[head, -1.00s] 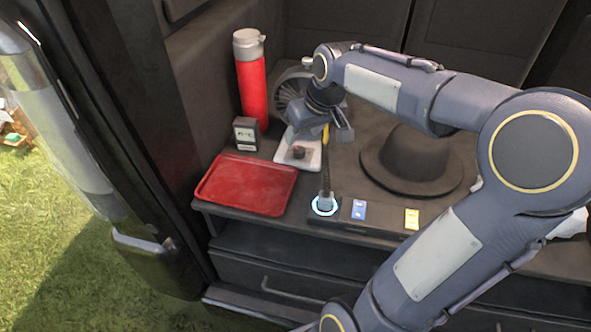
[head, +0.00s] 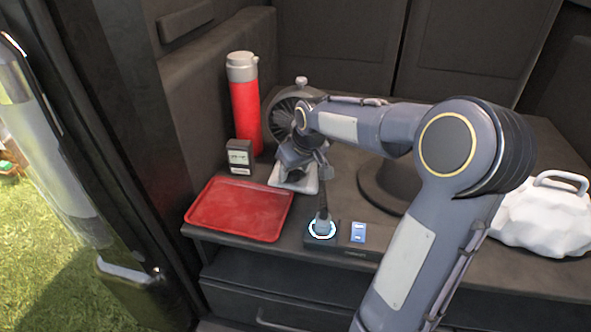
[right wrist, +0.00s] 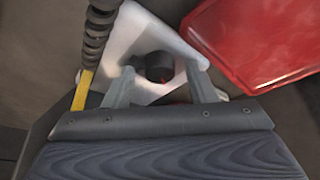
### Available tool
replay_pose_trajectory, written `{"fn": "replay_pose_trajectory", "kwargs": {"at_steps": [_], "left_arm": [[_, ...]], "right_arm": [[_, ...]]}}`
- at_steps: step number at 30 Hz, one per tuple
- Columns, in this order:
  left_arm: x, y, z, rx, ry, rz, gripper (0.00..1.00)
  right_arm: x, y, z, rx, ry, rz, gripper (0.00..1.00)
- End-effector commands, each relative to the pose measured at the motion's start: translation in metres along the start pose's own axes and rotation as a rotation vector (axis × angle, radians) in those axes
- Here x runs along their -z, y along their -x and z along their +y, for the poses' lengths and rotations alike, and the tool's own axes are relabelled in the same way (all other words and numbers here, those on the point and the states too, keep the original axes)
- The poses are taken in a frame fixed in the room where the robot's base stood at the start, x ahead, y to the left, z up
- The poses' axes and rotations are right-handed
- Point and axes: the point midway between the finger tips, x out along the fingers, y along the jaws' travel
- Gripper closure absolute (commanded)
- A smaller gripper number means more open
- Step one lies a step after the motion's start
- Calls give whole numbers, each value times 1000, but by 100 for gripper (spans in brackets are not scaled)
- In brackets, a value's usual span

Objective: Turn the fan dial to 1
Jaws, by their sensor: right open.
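The fan (head: 284,112) has a dark round grille and stands at the back of the shelf, partly hidden by my right arm. Its pale base (head: 309,187) sticks out below my right gripper (head: 296,168). In the right wrist view, the fan's dark round dial (right wrist: 157,66) sits on the white base (right wrist: 150,30). The two fingers of my right gripper (right wrist: 160,72) are apart, one on each side of the dial, with gaps showing. Any number marks on the dial are not readable. My left gripper is not in view.
A red tray (head: 240,209), a small dark box with a display (head: 240,157) and a red bottle (head: 246,115) stand left of the fan. A dark upright stalk (head: 322,200) rises from a switch strip close to the gripper. A white bag (head: 543,215) lies right.

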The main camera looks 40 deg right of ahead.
Motion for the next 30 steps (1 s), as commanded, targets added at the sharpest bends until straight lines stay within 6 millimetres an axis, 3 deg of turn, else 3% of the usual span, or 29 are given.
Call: {"fn": "replay_pose_trajectory", "kwargs": {"at_steps": [2, 12, 22, 30], "left_arm": [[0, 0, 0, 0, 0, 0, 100], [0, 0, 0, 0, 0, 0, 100], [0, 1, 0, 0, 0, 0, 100], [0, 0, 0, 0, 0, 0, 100]], "right_arm": [[0, 0, 0, 0, 0, 0, 49], [0, 0, 0, 0, 0, 0, 92], [0, 1, -1, -20, -46, 0, 93], [1, 0, -2, -87, -207, 1, 93]]}}
